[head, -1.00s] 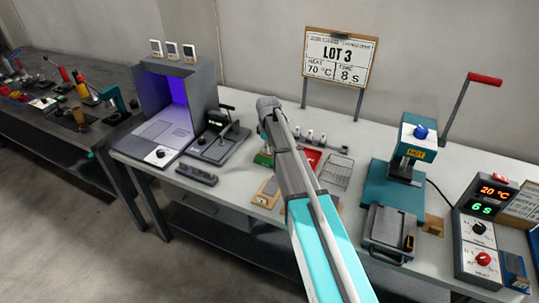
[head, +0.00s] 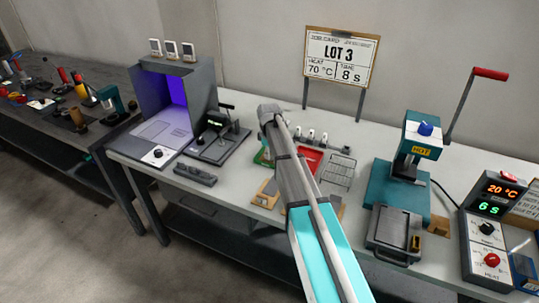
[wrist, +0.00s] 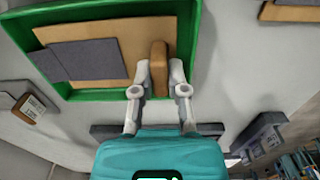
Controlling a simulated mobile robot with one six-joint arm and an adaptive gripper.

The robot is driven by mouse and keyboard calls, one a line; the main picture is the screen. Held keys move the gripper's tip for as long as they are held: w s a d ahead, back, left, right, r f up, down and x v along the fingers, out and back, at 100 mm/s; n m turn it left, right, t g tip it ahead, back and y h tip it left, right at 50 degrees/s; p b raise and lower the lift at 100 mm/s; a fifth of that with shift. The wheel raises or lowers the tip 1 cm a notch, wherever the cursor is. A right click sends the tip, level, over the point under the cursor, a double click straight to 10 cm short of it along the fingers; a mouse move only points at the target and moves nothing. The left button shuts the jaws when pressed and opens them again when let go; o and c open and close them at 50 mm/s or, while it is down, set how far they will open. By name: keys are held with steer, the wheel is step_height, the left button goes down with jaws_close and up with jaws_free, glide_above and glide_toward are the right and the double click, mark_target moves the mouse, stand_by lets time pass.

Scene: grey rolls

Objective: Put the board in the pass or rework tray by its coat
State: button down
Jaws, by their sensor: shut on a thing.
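In the wrist view, a tan board (wrist: 100,40) with a dark grey sheet or coat (wrist: 92,62) on its face lies within the walls of a green tray (wrist: 110,94). A brown upright grip block (wrist: 159,52) stands at the board's right side. My gripper (wrist: 160,76) is shut on this block, one finger on each side. Whether the board rests fully on the tray floor cannot be told. In the head view, my arm hides the gripper and board; part of the green tray (head: 262,156) shows left of a red tray (head: 308,161).
A wire rack (head: 339,171) stands right of the red tray. A teal hot press (head: 405,170) and a control box (head: 488,235) are farther right. A lamp booth (head: 178,105) and a black tester (head: 217,138) stand left. Tan pieces (head: 267,192) lie near the front edge.

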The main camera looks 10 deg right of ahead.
steer(key=shift+f, duration=0.15)
steer(key=c, duration=0.7)
jaws_free()
steer(key=shift+o, duration=0.2)
steer(key=shift+r, duration=0.2)
step_height(320, 180, up, 12)
steer(key=p, duration=1.2)
steer(key=shift+s, duration=0.1)
steer(key=s+m, duration=1)
steer(key=s, duration=1.8)
steer(key=shift+s+d+m, duration=0.15)
steer(key=shift+s+m, duration=0.25)
